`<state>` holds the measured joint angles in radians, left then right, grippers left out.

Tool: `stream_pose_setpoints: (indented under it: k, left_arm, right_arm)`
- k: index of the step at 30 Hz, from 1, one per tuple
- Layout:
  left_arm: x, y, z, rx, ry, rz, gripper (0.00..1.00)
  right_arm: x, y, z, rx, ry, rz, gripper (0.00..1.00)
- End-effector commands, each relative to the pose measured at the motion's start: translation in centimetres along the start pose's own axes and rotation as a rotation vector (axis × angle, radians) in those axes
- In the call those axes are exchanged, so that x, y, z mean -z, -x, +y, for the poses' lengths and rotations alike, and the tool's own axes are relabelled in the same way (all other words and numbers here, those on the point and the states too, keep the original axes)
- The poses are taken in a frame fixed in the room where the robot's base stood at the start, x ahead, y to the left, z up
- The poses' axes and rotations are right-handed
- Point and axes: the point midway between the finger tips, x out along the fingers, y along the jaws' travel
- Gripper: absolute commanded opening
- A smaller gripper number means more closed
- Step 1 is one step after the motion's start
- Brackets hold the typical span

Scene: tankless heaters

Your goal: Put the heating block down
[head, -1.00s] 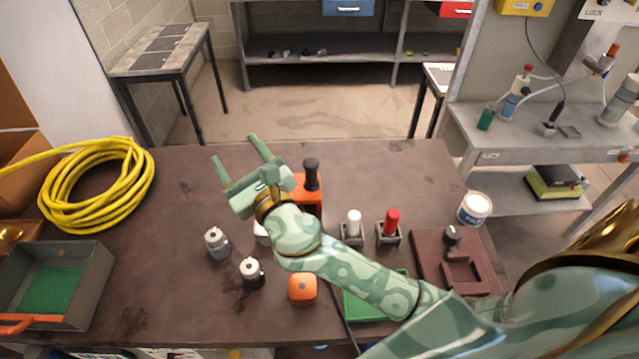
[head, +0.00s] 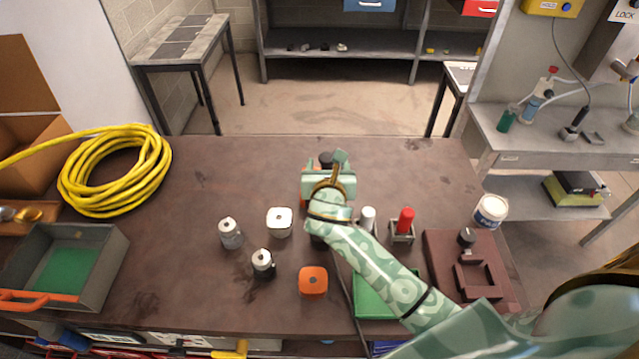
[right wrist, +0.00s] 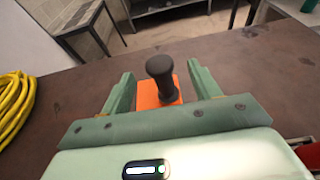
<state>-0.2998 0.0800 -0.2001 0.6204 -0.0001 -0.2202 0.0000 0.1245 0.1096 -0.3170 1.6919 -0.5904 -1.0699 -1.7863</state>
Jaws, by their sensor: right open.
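An orange block with a black upright handle (right wrist: 147,97), which I take to be the heating block, stands on the brown table. In the right wrist view it stands upright between and ahead of my right gripper's fingers (right wrist: 160,78). The fingers are open, with clear gaps on both sides of the block. In the head view my right gripper (head: 333,166) is over the block and hides most of it. My left gripper is not in view.
Small canisters (head: 230,233), a white-topped block (head: 280,222) and an orange-topped piece (head: 313,282) stand left of my arm. A red-capped piece (head: 404,222), a green tray (head: 372,298) and a maroon fixture (head: 495,290) lie right. The far table is clear.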

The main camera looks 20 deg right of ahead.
Motion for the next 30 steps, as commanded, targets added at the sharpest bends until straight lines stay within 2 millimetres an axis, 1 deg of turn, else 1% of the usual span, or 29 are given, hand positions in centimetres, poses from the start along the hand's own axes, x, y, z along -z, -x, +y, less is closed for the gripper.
stream_pose_setpoints:
  k: [2,6,10,13,18,19,25,26,30]
  left_arm:
    - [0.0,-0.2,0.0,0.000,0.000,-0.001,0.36]
    - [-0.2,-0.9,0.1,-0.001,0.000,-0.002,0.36]
    - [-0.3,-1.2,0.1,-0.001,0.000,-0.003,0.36]
    - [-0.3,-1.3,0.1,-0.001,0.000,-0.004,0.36]
    - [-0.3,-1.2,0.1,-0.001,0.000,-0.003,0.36]
    - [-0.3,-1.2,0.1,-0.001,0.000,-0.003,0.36]
    - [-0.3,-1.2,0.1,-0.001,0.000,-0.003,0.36]
    - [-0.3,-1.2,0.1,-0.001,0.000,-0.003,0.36]
    - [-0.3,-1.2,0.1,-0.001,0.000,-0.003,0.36]
  right_arm:
    - [0.0,-0.7,0.0,0.000,0.000,-0.001,0.62]
    - [0.4,-3.0,0.2,0.000,0.001,-0.001,0.62]
    - [0.4,-4.8,0.1,0.000,0.001,-0.001,0.62]
    - [0.3,-5.3,0.1,0.000,0.001,-0.001,0.62]
    - [0.3,-5.3,0.2,-0.001,0.001,-0.001,0.62]
    - [0.3,-5.3,0.2,-0.001,0.001,-0.001,0.59]
    - [0.3,-5.3,0.2,-0.001,0.001,-0.001,0.03]
    - [0.3,-5.3,0.2,-0.001,0.001,-0.001,0.00]
    - [0.1,-5.3,0.2,-0.002,-0.001,-0.005,0.00]
